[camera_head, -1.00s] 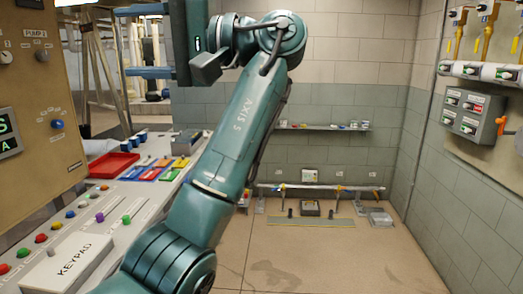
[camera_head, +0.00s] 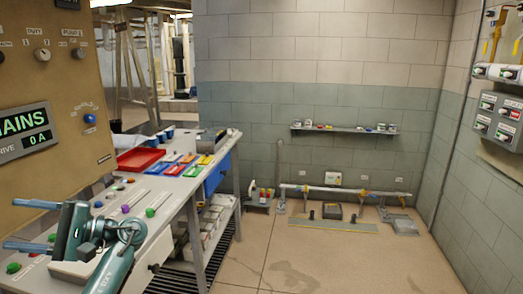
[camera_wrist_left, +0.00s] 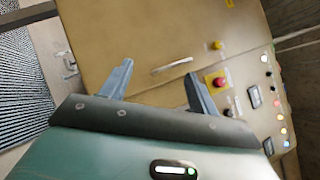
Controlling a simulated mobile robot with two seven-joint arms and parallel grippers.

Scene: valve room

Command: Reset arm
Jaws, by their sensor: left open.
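My left arm (camera_head: 112,270), teal, is low at the left of the head view, over the grey console. Its gripper (camera_head: 9,223) points left with two blue-grey fingers spread apart and nothing between them. In the left wrist view the same gripper (camera_wrist_left: 158,70) is open and empty, facing a tan cabinet front (camera_wrist_left: 130,35). A pale handle (camera_wrist_left: 172,66) on that cabinet shows beyond the fingers. I cannot tell how far the fingers are from the cabinet. My right gripper is not in view.
The grey console (camera_head: 172,200) carries coloured knobs, a red tray (camera_head: 139,160) and coloured bins close to the arm. A tan panel (camera_head: 60,90) with a display rises at the left. The tiled floor (camera_head: 310,262) at centre is clear. A red button (camera_wrist_left: 215,82) shows in the wrist view.

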